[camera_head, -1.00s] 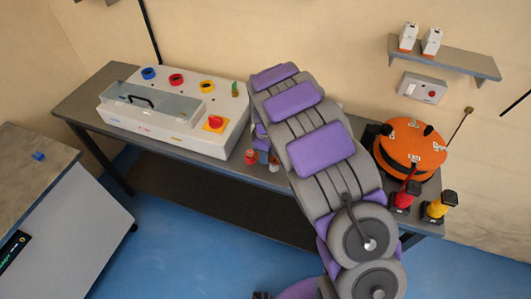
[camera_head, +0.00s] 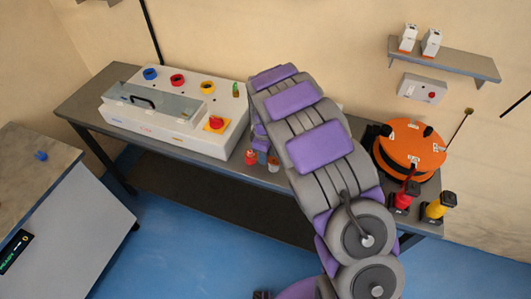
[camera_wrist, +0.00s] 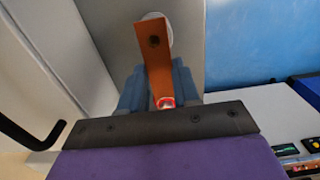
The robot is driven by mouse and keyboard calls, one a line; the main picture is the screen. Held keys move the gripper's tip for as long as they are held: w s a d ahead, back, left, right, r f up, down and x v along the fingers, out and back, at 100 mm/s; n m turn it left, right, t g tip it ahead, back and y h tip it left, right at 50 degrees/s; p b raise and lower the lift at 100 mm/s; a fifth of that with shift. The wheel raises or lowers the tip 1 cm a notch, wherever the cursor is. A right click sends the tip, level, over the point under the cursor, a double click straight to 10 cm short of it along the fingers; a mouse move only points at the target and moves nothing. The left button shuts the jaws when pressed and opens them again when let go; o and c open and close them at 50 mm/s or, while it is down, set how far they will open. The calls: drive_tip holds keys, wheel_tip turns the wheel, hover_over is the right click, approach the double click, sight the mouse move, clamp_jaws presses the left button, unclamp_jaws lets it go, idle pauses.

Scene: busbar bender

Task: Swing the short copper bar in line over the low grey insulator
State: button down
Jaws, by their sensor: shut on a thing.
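The short copper bar (camera_wrist: 155,65) shows in the wrist view, with a dark hole near its far end. My gripper (camera_wrist: 159,88) is shut on it, one blue-grey finger at each side. A pale round top, seemingly the low grey insulator (camera_wrist: 153,16), shows partly behind the bar's far end; the bar hides the rest. A red insulator (camera_wrist: 165,102) shows at the bar's near end. In the head view the red insulator (camera_head: 251,157) and a pale one (camera_head: 273,165) stand beside my arm. My arm hides the bar there.
A grey bench (camera_head: 85,100) carries a white machine (camera_head: 175,110) with coloured knobs at the left. At the right stand an orange round device (camera_head: 411,143) and red (camera_head: 403,197) and yellow (camera_head: 437,207) tools. A shelf (camera_head: 450,60) is on the wall.

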drive_tip(key=shift+w+a, duration=0.1)
drive_tip(key=c, duration=1.2)
unclamp_jaws()
drive_tip(key=o, duration=0.5)
drive_tip(key=shift+a, duration=0.2)
drive_tip(key=shift+c, duration=0.2)
drive_tip(key=shift+d, duration=0.15)
